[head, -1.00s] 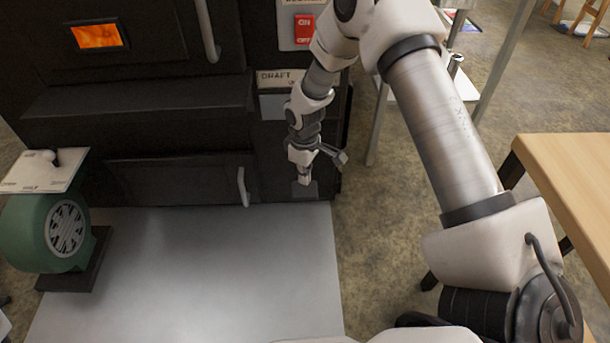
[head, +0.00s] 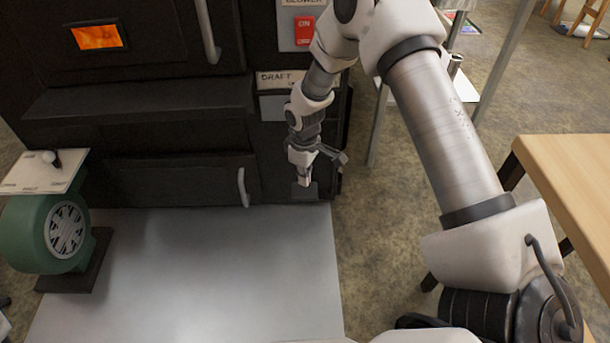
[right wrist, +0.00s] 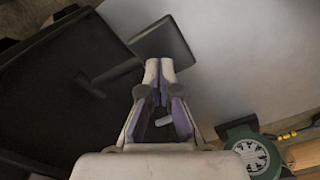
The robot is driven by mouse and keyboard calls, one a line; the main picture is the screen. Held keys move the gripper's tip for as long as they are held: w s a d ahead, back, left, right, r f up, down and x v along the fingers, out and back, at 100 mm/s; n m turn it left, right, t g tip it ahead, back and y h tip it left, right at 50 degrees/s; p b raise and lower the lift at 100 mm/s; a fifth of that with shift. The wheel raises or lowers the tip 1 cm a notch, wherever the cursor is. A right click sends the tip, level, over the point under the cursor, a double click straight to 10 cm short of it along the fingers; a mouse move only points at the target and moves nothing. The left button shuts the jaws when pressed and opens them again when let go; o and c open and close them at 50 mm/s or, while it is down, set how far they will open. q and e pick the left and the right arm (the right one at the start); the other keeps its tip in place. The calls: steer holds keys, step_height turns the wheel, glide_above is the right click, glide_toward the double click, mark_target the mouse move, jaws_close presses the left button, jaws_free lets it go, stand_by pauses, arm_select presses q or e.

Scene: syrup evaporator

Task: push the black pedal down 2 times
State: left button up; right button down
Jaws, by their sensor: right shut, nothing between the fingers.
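The black pedal (head: 304,192) sits low at the right end of the black evaporator's front, by the metal floor sheet. In the right wrist view the pedal (right wrist: 165,45) is a dark square plate on a thin arm, just beyond my fingertips. My right gripper (head: 305,182) points down at the pedal, shut and empty. In the right wrist view my right gripper (right wrist: 160,64) has its fingertips together at the pedal's near edge. I cannot tell whether they touch it. My left gripper is not in view.
The black evaporator (head: 130,130) has a door handle (head: 243,187) left of my gripper. A green blower (head: 50,232) stands at the left on the grey metal sheet (head: 200,270). A wooden table (head: 570,170) is at the right. The sheet's middle is clear.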

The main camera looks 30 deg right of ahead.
mark_target(305, 190)
steer(key=shift+w+d+f+b, duration=0.15)
steer(key=shift+f+b, duration=0.65)
steer(key=shift+f, duration=1.25)
steer(key=shift+w+d+f+b, duration=0.15)
steer(key=shift+f+b, duration=0.65)
steer(key=shift+f, duration=1.25)
steer(key=shift+a+r, duration=0.1)
steer(key=r+p, duration=0.2)
steer(key=p, duration=0.1)
steer(key=r+p, duration=0.3)
steer(key=s+r+p, duration=0.1)
steer(key=r+p, duration=0.2)
steer(key=shift+a, duration=0.3)
steer(key=shift+f, duration=0.1)
steer(key=shift+w+d+f+b, duration=0.1)
steer(key=shift+w+f+b, duration=0.1)
steer(key=shift+f+b, duration=1.45)
steer(key=shift+w+d+f+b, duration=0.15)
steer(key=shift+f+b, duration=0.65)
steer(key=shift+f, duration=1.55)
steer(key=r+p, duration=0.2)
steer(key=p, duration=0.1)
steer(key=r+p, duration=0.2)
steer(key=r, duration=0.1)
steer(key=s+r+p, duration=0.1)
steer(key=r+p, duration=0.2)
steer(key=shift+a+r+p, duration=0.15)
steer(key=shift+a+p, duration=0.2)
steer(key=shift+a, duration=0.05)
